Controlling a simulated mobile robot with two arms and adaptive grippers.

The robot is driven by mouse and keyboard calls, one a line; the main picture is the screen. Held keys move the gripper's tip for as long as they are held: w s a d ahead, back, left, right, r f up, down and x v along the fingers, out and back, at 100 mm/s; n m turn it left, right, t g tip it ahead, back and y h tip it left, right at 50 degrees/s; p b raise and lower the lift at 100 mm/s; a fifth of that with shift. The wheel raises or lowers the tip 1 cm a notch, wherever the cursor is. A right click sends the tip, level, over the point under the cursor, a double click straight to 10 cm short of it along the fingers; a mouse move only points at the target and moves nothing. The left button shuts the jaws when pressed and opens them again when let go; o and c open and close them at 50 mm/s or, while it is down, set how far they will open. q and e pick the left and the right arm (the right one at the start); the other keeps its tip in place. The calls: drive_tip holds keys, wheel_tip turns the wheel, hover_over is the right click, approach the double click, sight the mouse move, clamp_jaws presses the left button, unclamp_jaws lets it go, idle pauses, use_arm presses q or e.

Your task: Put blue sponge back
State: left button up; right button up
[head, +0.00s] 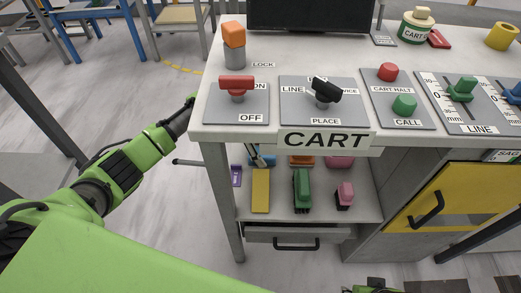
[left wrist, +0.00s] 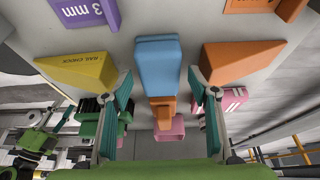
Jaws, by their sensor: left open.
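A blue block, which looks like the blue sponge (left wrist: 157,65), lies in the middle of the left wrist view. Its near end is between or just beyond the fingertips of my left gripper (left wrist: 161,88), with a gap on each side. The gripper is open, with its teal fingers spread. In the head view my left arm reaches in at the cart's left side, and the gripper is mostly hidden behind the cart top. A bit of blue (head: 264,160) shows under the top there.
The cart top (head: 285,60) holds levers and buttons. The shelf below (head: 325,205) holds a yellow block (head: 260,190), a green item (head: 302,188) and a pink item (head: 345,195). Yellow (left wrist: 85,70) and orange (left wrist: 240,60) wedges flank the blue block closely.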

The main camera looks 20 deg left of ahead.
use_arm(q)
drive_tip(key=shift+p+v, duration=0.35)
drive_tip(key=shift+v, duration=0.9)
drive_tip(key=shift+s+a+r, duration=0.1)
drive_tip(key=shift+s+a, duration=0.1)
drive_tip(key=shift+a, duration=0.7)
drive_tip(key=s+a, duration=0.3)
drive_tip(key=a, duration=0.7)
drive_tip(key=shift+p, duration=0.3)
use_arm(e)
drive_tip(key=shift+g, duration=0.3)
drive_tip(key=f, duration=0.3)
drive_tip(key=s+f, duration=0.1)
drive_tip(key=f, duration=0.1)
drive_tip(key=shift+f, duration=0.3)
use_arm(q)
drive_tip(key=shift+d, duration=0.1)
use_arm(e)
drive_tip(key=shift+w, duration=0.15)
